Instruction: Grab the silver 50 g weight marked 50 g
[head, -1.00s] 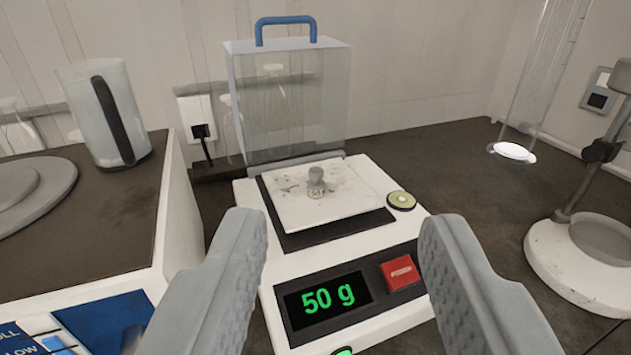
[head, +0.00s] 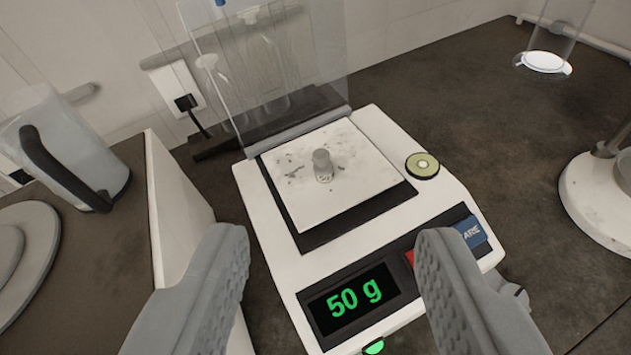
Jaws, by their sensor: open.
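The small silver weight (head: 322,166) stands upright on the white pan (head: 358,189) of the balance. A marking on its front is too small to read fully. The balance display (head: 353,300) reads "50 g" in green. My gripper (head: 335,275) is open and empty. Its two grey fingers are at the lower left and lower right, with the display between them. The weight is beyond the fingertips, apart from them, and nothing hides it.
A clear shield (head: 270,75) stands raised behind the pan. A jug (head: 72,150) stands on the unit at left. A glass cylinder (head: 560,25) and a white stand base (head: 600,195) are at right.

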